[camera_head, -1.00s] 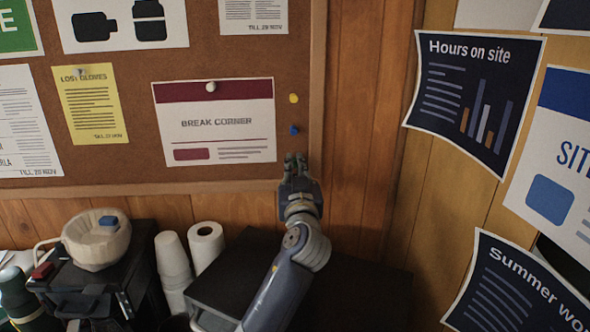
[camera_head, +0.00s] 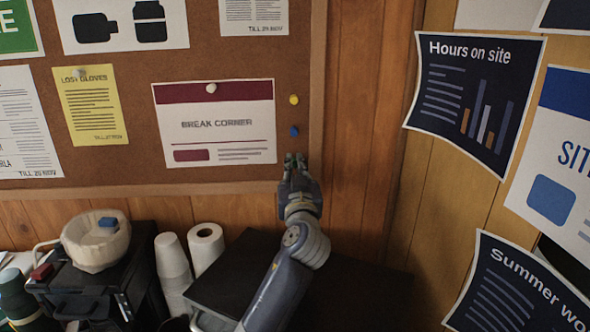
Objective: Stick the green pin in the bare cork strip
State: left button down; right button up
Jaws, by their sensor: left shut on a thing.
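The bare cork strip (camera_head: 286,71) runs between the white "Break corner" notice (camera_head: 214,103) and the board's right frame. A yellow pin (camera_head: 294,100) and a blue pin (camera_head: 294,131) sit in it, one above the other. My left gripper (camera_head: 296,161) is just below the blue pin, in front of the strip's lower end, with its fingers pointing up. It is shut on the green pin (camera_head: 294,164), of which only a dark green bit shows between the fingertips. Whether the pin touches the cork cannot be told. My right gripper is not in view.
A yellow "Lost gloves" sheet (camera_head: 91,104) and other notices cover the cork board to the left. Below stand a dark coffee machine, stacked cups (camera_head: 173,272), a paper roll (camera_head: 205,246) and a black box. Posters hang on the right wall.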

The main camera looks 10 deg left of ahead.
pick_arm(q)
jog(key=shift+w+a, duration=0.2)
jog(key=shift+w, duration=0.35)
dwell(1.5)
jog(key=shift+b, duration=0.5)
dwell(0.6)
jog(key=c, duration=1.6)
grip_release()
